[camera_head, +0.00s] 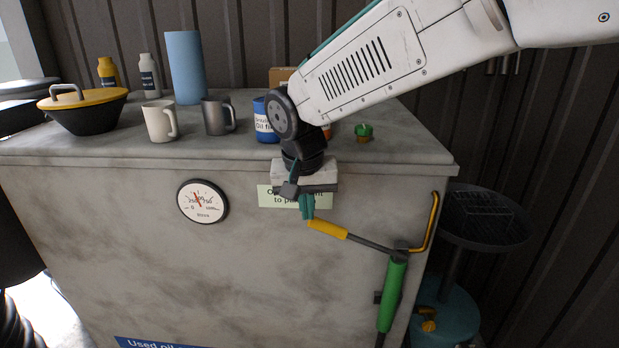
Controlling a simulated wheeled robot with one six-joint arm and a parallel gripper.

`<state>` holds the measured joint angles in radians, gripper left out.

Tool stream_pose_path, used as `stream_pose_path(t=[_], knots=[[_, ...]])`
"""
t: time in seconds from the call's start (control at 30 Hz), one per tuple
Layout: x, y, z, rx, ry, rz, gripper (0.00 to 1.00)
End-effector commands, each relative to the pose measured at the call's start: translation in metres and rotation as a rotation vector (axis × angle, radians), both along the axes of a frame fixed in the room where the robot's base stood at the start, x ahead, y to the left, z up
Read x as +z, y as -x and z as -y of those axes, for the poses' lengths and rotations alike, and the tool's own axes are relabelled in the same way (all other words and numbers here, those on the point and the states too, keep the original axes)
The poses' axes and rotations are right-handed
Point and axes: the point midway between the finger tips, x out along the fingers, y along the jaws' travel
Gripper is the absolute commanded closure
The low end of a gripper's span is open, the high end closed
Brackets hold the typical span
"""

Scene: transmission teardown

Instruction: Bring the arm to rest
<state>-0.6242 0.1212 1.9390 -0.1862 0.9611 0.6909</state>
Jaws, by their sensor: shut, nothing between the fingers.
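My white arm reaches in from the upper right, and its dark wrist hangs over the front edge of the grey cabinet (110,230). My gripper (306,208) points down in front of the cabinet's front face. Its teal fingers are shut with nothing visible between them. It partly hides a pale green label (267,197) on that face. A yellow sleeve (327,229) on a dark rod lies just below the fingertips; I cannot tell whether they touch. The rod runs right to a green handle (393,290).
The cabinet top holds a yellow-lidded bowl (85,112), a cream mug (158,122), a dark mug (216,116), a blue cylinder (186,68), bottles and a blue can (264,122). A round gauge (203,202) is on the front. A dark round pan (485,216) stands right.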

Motion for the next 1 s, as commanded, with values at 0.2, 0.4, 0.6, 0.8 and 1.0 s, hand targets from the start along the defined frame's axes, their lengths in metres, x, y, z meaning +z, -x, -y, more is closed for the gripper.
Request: stream_pose_path(t=[0.2, 0.4, 0.6, 0.8, 1.0], knots=[[-0.010, 0.057, 0.057, 0.175, 0.073, -0.143, 1.00], [0.005, 0.111, 0.133, 0.220, 0.061, -0.206, 1.00], [0.014, 0.178, 0.206, 0.202, 0.015, -0.223, 1.00], [0.014, 0.234, 0.251, 0.106, -0.032, -0.178, 1.00], [0.020, 0.254, 0.273, -0.001, -0.050, -0.094, 1.00]])
